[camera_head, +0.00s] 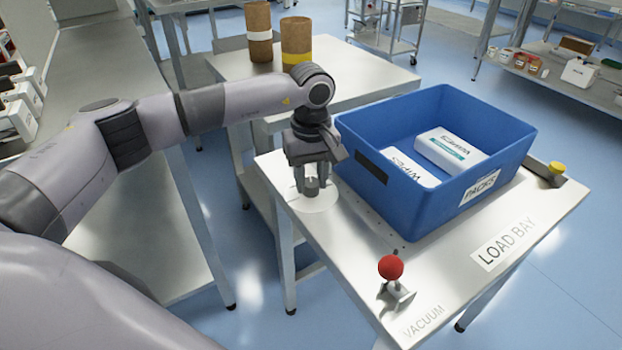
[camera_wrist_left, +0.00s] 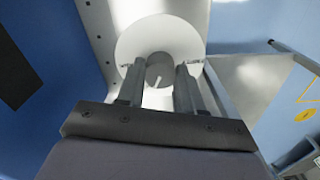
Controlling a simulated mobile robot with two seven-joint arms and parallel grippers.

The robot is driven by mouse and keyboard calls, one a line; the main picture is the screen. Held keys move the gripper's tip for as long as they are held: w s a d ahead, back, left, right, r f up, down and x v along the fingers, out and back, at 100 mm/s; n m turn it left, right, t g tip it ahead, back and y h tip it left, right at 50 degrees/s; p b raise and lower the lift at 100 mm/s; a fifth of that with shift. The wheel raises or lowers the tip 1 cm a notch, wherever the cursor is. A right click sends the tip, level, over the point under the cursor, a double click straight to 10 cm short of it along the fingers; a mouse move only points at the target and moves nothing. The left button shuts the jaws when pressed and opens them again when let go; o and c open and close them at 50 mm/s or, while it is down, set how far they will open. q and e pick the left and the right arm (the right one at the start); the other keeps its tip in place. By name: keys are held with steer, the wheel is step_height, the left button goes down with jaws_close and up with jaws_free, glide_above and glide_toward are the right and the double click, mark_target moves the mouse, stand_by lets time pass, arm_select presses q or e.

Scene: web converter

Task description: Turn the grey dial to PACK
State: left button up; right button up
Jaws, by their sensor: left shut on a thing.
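The grey dial (camera_head: 312,186) is a small knob on a pale round plate (camera_head: 318,203) at the left corner of the load bay table. My left gripper (camera_head: 311,184) points down over it, shut on the dial with a finger on each side. In the left wrist view the dial (camera_wrist_left: 159,69) shows between the fingers of my left gripper (camera_wrist_left: 158,84), with a short white mark on its top. The round plate (camera_wrist_left: 140,38) shows there too. I cannot read any PACK lettering on it. My right gripper is not in view.
A blue crate (camera_head: 395,206) labelled PACKS stands right beside the gripper, holding white wipes packs (camera_head: 450,150). A red-ball lever (camera_head: 391,268) marked VACUUM stands at the table's front. A yellow-capped part (camera_head: 556,169) is at the right. Brown rolls (camera_head: 296,42) stand on a table behind.

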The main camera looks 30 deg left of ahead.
mark_target(311, 182)
arm_select(q)
steer(key=shift+r+m, duration=0.1)
steer(key=shift+m, duration=0.3)
steer(key=o, duration=1)
step_height(311, 182, up, 7)
steer(key=shift+r, duration=0.1)
stand_by(0.4)
